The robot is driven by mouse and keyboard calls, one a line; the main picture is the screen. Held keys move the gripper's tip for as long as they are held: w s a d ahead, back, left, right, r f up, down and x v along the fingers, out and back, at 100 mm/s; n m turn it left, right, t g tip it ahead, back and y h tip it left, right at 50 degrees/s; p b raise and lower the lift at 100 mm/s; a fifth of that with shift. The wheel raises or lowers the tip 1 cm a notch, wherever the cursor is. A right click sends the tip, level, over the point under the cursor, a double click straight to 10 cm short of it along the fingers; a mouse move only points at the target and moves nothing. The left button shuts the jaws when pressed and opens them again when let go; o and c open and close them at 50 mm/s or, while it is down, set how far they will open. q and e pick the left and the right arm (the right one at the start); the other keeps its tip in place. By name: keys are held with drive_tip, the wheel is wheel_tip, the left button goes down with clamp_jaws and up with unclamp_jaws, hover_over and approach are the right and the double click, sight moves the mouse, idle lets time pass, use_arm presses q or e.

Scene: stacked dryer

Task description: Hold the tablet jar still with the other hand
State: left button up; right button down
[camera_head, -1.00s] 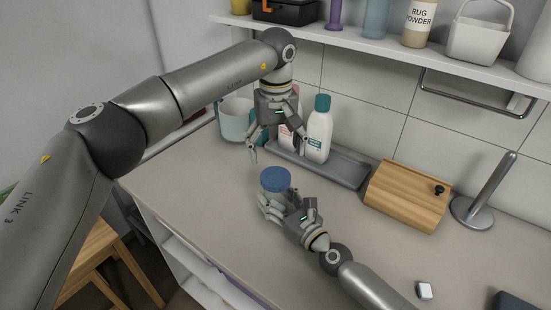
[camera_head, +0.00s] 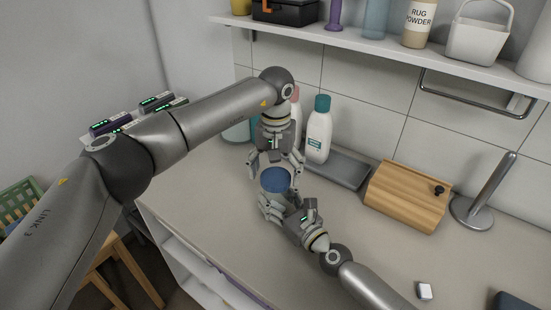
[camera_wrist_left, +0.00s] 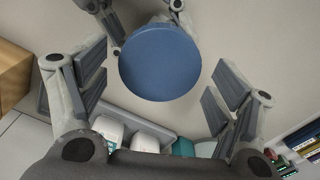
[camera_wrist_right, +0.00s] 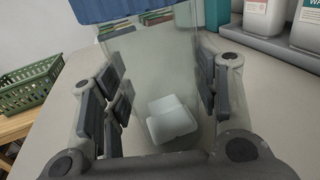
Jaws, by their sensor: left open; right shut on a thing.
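The tablet jar stands on the counter with its blue lid (camera_head: 275,180) on top; the lid also shows from above in the left wrist view (camera_wrist_left: 160,62). In the right wrist view the jar's clear body (camera_wrist_right: 155,75) holds a white tablet (camera_wrist_right: 171,119) at the bottom. My right gripper (camera_head: 270,205) is shut on the jar's body, low on its near side. My left gripper (camera_head: 275,165) is open just above the lid, pointing down, its fingers apart on both sides of the lid.
A grey tray (camera_head: 338,169) with a white teal-capped bottle (camera_head: 318,135) stands behind the jar. A wooden box (camera_head: 408,195) and a metal holder (camera_head: 485,195) are to the right. A shelf (camera_head: 400,55) runs above.

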use_arm(q)
drive_tip(key=shift+f, duration=0.55)
